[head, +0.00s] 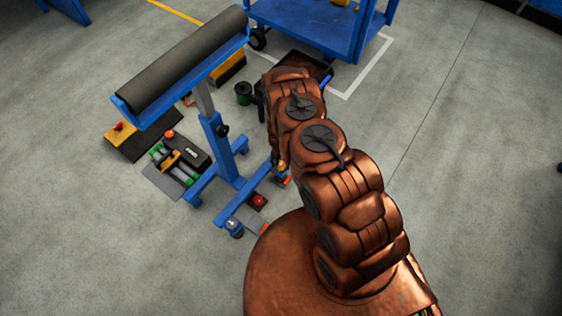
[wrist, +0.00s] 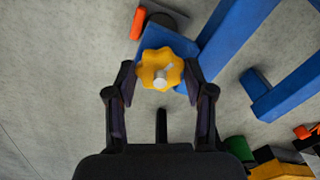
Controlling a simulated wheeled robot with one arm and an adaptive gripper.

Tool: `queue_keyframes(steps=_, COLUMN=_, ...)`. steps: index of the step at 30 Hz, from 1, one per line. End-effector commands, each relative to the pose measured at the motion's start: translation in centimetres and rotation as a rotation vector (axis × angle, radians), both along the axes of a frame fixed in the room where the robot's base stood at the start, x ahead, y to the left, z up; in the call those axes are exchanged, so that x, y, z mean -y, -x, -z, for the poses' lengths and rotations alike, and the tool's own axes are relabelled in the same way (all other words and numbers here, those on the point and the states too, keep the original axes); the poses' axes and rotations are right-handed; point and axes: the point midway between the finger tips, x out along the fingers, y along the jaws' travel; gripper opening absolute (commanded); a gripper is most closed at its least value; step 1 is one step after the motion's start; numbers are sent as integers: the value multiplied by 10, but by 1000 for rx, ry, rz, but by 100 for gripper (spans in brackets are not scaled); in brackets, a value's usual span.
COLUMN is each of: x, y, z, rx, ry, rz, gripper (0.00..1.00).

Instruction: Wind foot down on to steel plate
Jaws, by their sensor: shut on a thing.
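A yellow lobed knob (wrist: 155,72) with a pale central stud sits on a blue end piece of the roller stand's base (wrist: 180,42). My gripper (wrist: 160,78) has its two black fingers closed on either side of the knob. In the head view, my copper-coloured arm covers most of the gripper. A small yellow part (head: 282,166) shows at the arm's left edge, by the end of a blue base leg. The blue stand (head: 219,150) carries a long dark roller (head: 190,62).
An orange piece (wrist: 137,23) lies beside the blue end piece. A red knob (head: 258,200) and another foot (head: 234,227) are near the stand. Tools and mats lie left of it. A blue cart (head: 315,28) stands behind. Floor at right is clear.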

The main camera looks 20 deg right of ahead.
Motion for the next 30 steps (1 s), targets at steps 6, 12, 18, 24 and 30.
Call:
queue_keyframes(steps=6, x=1, y=-3, z=-1, rx=7, ry=2, rz=125, gripper=18)
queue_keyframes(steps=12, x=1, y=-3, z=0, rx=6, ry=1, rz=194, gripper=18)
queue_keyframes(steps=18, x=1, y=-2, z=0, rx=6, ry=1, rz=219, gripper=18)
queue_keyframes(steps=24, x=1, y=-3, z=0, rx=7, ry=0, rz=222, gripper=18)
queue_keyframes(steps=30, x=0, y=-3, z=0, rx=7, ry=0, rz=221, gripper=56)
